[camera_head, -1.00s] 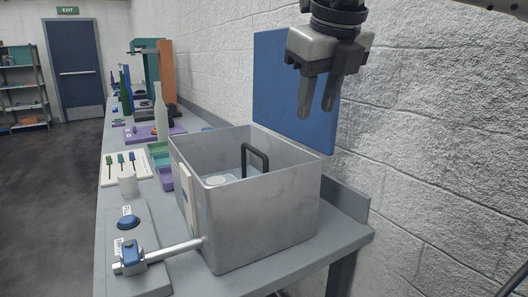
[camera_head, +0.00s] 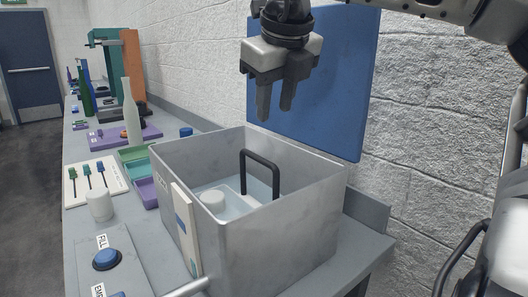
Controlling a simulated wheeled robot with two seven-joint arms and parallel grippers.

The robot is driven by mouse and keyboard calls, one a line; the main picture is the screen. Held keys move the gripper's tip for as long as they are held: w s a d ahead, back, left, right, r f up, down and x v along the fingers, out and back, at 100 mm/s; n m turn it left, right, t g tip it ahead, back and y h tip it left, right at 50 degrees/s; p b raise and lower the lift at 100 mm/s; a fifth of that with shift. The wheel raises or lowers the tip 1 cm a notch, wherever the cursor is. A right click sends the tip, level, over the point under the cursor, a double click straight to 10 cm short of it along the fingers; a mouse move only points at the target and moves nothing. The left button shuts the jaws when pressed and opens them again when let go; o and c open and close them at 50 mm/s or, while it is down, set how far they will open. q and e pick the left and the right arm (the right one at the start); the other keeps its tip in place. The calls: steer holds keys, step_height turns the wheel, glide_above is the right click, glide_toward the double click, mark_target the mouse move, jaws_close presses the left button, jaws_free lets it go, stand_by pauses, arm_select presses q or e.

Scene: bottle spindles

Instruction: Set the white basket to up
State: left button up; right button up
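An open grey metal tank (camera_head: 290,232) stands on the near end of the bench. A black upright loop handle (camera_head: 261,172) rises inside it. The handle stands over a pale surface, and I cannot tell whether that surface is the white basket or liquid; the tank walls hide the lower part. A short white cylinder (camera_head: 212,201) also shows inside the tank. My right gripper (camera_head: 275,110) hangs above the far side of the tank, fingers down, apart and empty. It appears above the handle without touching it. My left gripper is not in view.
A blue panel (camera_head: 335,90) stands behind the tank by the brick wall. A control plate with a blue button (camera_head: 107,259) lies left of the tank. A white cup (camera_head: 99,205), small trays (camera_head: 146,192) and a pale bottle (camera_head: 131,115) stand farther along the bench.

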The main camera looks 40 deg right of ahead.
mark_target(268, 163)
steer(key=x, duration=1.2)
steer(key=shift+w+f, duration=0.1)
steer(key=shift+f, duration=0.05)
jaws_close()
steer(key=shift+d, duration=0.1)
